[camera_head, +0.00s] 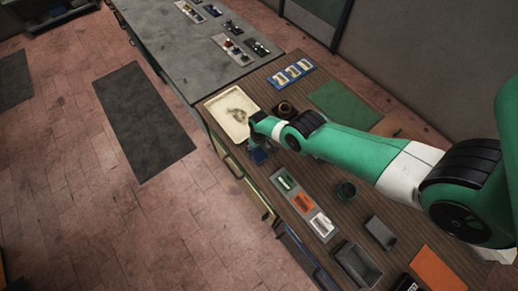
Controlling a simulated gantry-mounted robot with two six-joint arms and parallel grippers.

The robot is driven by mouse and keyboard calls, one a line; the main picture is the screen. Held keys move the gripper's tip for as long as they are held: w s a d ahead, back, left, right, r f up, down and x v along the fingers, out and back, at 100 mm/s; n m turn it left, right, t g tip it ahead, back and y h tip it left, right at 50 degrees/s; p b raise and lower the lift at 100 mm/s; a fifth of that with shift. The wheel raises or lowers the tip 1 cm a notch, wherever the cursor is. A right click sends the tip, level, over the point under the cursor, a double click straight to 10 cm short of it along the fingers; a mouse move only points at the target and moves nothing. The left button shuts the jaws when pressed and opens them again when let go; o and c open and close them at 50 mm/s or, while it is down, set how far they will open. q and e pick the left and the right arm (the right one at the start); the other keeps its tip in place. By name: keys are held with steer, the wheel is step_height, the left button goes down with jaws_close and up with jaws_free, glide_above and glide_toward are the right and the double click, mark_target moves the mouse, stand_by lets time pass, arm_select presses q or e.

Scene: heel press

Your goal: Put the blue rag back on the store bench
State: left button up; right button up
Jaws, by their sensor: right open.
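A small dark blue patch, which looks like the blue rag (258,156), lies near the front edge of the brown slatted bench (335,190). My right arm reaches in from the right, and my right gripper (257,136) is just above and beside the patch, pointing down. It is open; its fingers are small and partly hidden by the wrist. I cannot tell whether it touches the rag. My left gripper is not in view. A grey bench (190,55) adjoins the brown one at its far end. I cannot tell which is the store bench.
A cream tray (222,110) with a dark stain is left of the gripper. A dark round object (286,108), a blue rack (291,73) and a green mat (345,104) lie behind.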

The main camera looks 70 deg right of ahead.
mark_target(259, 154)
step_height(259, 154, up, 10)
steer(key=p, duration=0.8)
steer(key=shift+f, duration=0.1)
